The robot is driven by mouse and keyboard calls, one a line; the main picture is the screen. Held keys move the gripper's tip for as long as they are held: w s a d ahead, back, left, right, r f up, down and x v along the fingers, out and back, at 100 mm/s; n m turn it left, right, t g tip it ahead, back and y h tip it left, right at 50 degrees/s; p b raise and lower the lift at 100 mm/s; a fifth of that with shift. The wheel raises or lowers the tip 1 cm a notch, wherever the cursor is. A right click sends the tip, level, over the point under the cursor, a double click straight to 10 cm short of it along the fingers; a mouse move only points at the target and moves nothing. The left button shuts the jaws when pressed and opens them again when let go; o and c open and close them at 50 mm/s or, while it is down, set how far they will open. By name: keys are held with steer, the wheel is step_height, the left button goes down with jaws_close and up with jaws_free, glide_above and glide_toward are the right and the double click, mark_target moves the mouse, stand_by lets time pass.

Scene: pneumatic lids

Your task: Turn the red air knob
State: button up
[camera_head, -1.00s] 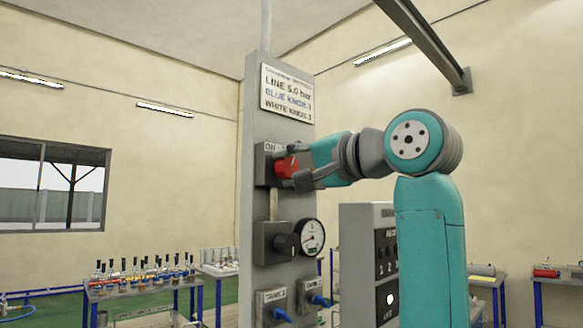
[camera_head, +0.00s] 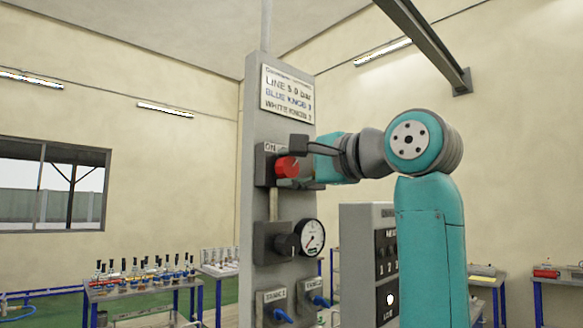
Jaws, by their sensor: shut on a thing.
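The red air knob (camera_head: 287,167) sits on a dark grey switch box (camera_head: 265,165) marked ON, high on the grey column. My gripper (camera_head: 294,162) reaches in from the right, with one finger above the knob and one below it. It is shut on the knob. The lower finger is partly hidden behind the knob and my wrist. Part of the box's label is also covered.
A round gauge (camera_head: 312,238) with a dark regulator (camera_head: 285,245) is below the box. Two blue valve handles (camera_head: 282,314) (camera_head: 320,301) are lower down. A sign (camera_head: 287,92) hangs above. A grey panel (camera_head: 368,265) stands right of the column.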

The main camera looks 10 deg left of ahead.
steer(key=o, duration=1.1)
steer(key=shift+w, duration=0.1)
steer(key=shift+o, duration=0.2)
steer(key=shift+d, duration=0.15)
steer(key=v, duration=1.2)
steer(key=shift+f, duration=0.1)
